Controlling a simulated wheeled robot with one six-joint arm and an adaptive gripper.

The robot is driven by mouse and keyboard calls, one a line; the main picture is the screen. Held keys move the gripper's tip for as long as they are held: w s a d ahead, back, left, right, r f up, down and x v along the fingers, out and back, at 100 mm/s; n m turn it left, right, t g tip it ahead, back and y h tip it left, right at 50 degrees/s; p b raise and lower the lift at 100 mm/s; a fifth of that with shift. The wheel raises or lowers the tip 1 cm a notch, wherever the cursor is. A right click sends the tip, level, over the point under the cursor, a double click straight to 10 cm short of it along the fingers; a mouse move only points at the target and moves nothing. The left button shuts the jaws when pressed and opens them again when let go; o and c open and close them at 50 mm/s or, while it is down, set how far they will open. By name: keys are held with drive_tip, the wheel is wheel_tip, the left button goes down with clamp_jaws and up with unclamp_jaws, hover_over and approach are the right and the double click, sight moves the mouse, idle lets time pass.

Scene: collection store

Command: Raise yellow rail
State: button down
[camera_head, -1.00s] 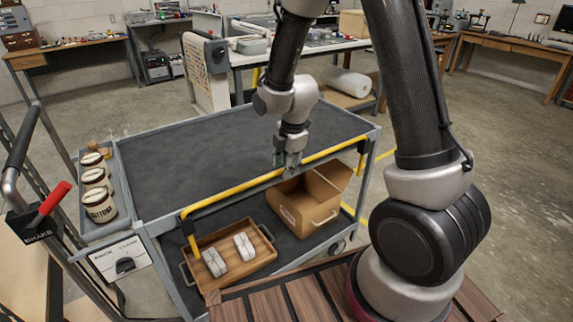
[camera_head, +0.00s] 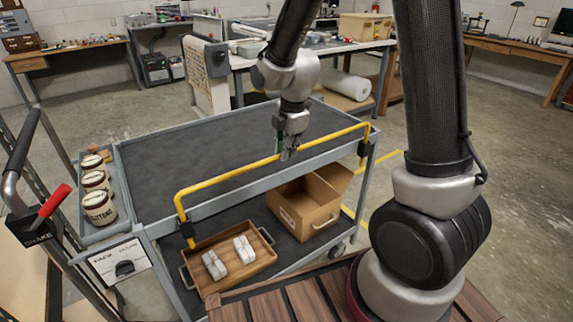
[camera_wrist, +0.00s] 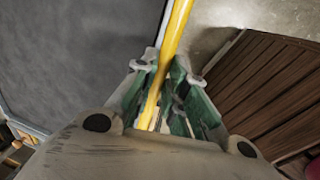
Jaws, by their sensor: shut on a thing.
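The yellow rail (camera_head: 232,174) runs along the near long side of the grey cart (camera_head: 150,218). Its bar stands above the edge of the cart's top, on a short upright at each end. My gripper (camera_head: 288,154) is shut on the rail a little right of its middle. In the wrist view the rail (camera_wrist: 178,30) passes between the green fingers of my gripper (camera_wrist: 160,95). The fingertips partly hide the rail there.
The cart's dark top is empty. Its lower shelf holds a wooden tray (camera_head: 212,286) with two pale wrapped items and an open cardboard box (camera_head: 308,212). Jars (camera_head: 99,208) stand in a left side tray. A red-gripped brake lever (camera_head: 54,199) is at left.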

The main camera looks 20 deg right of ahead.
wheel_tip(320, 180, up, 8)
drive_tip(key=shift+w, duration=0.1)
drive_tip(key=c, duration=1.5)
unclamp_jaws()
drive_tip(key=shift+o, duration=0.2)
wheel_tip(320, 180, up, 12)
drive_tip(key=s, duration=0.2)
drive_tip(key=shift+s+d+f, duration=0.15)
drive_tip(key=shift+s+d, duration=0.05)
drive_tip(key=shift+d, duration=0.1)
